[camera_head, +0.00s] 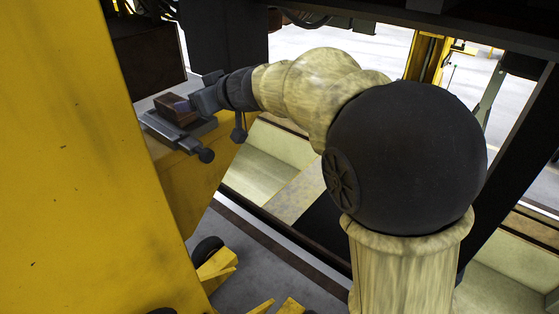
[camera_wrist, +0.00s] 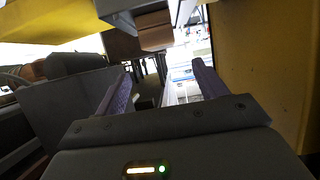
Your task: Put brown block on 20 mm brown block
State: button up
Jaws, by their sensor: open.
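A brown block (camera_head: 171,110) sits on a grey metal support at the left in the head view, just beyond the end of my arm. I cannot make out a seam that would separate it from a second, 20 mm brown block. In the wrist view brown block shapes (camera_wrist: 156,38) show at the top centre, beyond the fingertips and against a grey part. My gripper (camera_wrist: 160,72) is open, its two purplish fingers apart with nothing between them. In the head view my gripper (camera_head: 197,101) is beside the block, and its fingers are hard to make out.
The grey metal support (camera_head: 181,137) has a round dark-ended rod at its front. A large yellow structure (camera_head: 85,160) fills the left. A dark beam (camera_head: 505,30) runs overhead. A yellow wall (camera_wrist: 270,70) stands close on the right in the wrist view.

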jog(key=shift+d, duration=0.1)
jog(key=s+d+f+m+t+h, duration=0.1)
jog(key=d+f+m+h, duration=0.4)
jog(key=d, duration=0.6)
jog(key=d+f+m+t+h, duration=0.1)
jog(key=d+f+m+h, duration=0.15)
jog(key=d+f, duration=0.6)
jog(key=s+d+f+m+g+h, duration=0.1)
jog(key=s+d+f+g, duration=0.3)
jog(key=s, duration=0.6)
jog(key=s+d+f+m+g+h, duration=0.1)
jog(key=s+d+f+g+h, duration=0.1)
jog(key=s+d+f+g, duration=0.2)
jog(key=s+d+f, duration=0.3)
jog(key=s+f, duration=0.1)
jog(key=s, duration=0.3)
jog(key=shift+s+f, duration=0.2)
jog(key=shift+f, duration=0.15)
jog(key=shift+m, duration=0.25)
